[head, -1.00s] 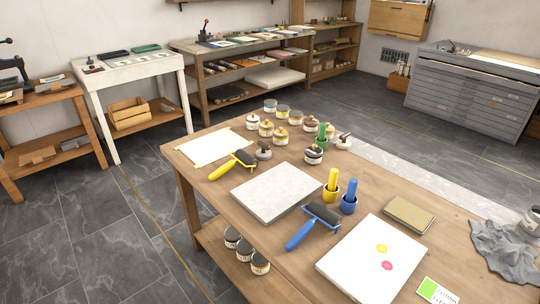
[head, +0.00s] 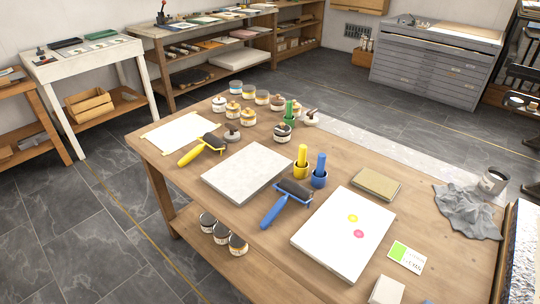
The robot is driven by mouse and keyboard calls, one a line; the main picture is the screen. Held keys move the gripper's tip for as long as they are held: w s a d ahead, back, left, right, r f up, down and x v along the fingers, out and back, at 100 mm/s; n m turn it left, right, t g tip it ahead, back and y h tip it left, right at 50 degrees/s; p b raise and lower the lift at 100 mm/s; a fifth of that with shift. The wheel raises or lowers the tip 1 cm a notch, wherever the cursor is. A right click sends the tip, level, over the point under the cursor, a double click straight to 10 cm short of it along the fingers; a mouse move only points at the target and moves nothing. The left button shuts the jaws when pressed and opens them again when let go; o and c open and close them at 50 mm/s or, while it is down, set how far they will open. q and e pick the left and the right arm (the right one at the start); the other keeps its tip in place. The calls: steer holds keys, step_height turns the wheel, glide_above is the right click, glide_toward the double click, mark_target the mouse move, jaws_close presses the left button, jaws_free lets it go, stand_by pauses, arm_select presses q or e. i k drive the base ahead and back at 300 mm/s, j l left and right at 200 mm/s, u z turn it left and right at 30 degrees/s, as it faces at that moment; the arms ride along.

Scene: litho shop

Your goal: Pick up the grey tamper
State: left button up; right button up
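Two small squat grey pieces with brownish knobs on top stand on the wooden table (head: 268,240). One grey knobbed piece (head: 232,136) is beside the yellow-handled roller (head: 203,149). The other, paler grey knobbed piece (head: 311,121) is at the table's far edge, right of the green-handled piece (head: 290,113). I cannot tell which of the two is the grey tamper. Both stand upright and nothing holds them. Neither of my grippers shows in the head view.
Several ink jars (head: 248,117) crowd the far edge. A grey cloth (head: 466,211) lies at right.

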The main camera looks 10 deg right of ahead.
mark_target(233, 135)
steer(key=j+z, duration=0.1)
steer(key=z, duration=0.4)
steer(key=i+j+z, duration=0.1)
steer(key=z, duration=0.4)
steer(key=j+z, duration=0.15)
steer(key=z, duration=0.3)
steer(key=j+z, duration=0.2)
steer(key=j, duration=0.25)
steer(key=j+z, duration=0.2)
steer(key=j, duration=0.3)
steer(key=k+j+z, duration=0.2)
steer(key=j, duration=0.25)
steer(key=j+z, duration=0.25)
steer(key=j, duration=0.2)
steer(key=k+j+z, duration=0.2)
steer(key=j, duration=0.25)
steer(key=k+j+z, duration=0.2)
steer(key=j, duration=0.2)
steer(key=i, duration=0.1)
